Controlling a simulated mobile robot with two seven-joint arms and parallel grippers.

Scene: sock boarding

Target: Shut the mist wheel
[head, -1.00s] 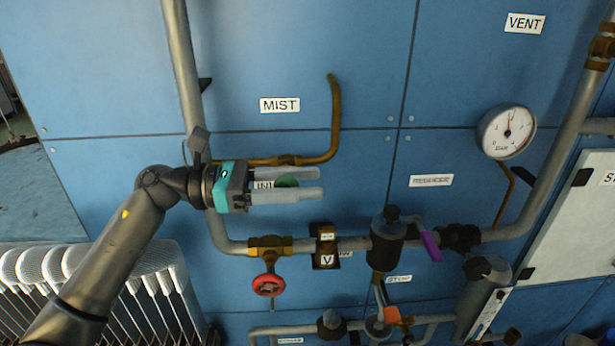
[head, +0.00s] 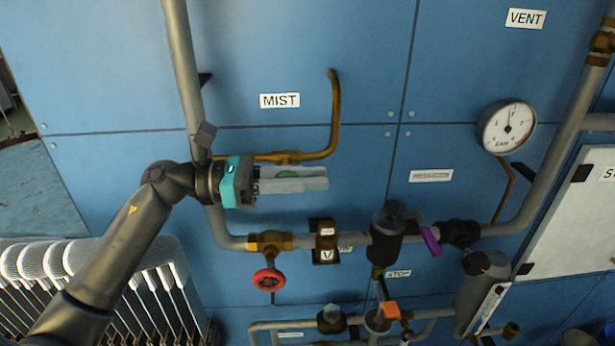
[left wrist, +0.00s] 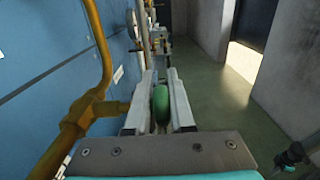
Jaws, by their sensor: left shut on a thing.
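The mist wheel is a small green handwheel (head: 287,174) on the brass mist pipe (head: 333,115), below the MIST label (head: 279,101). My left gripper (head: 324,178) comes in from the left, level with the wheel. It is shut on the wheel, whose green rim shows only partly past the grey fingers in the head view. In the left wrist view the green wheel (left wrist: 160,103) sits upright between the two fingers (left wrist: 161,75).
A red handwheel (head: 269,280) hangs below the grey pipe. A purple lever (head: 430,242) and a gauge (head: 507,130) are to the right.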

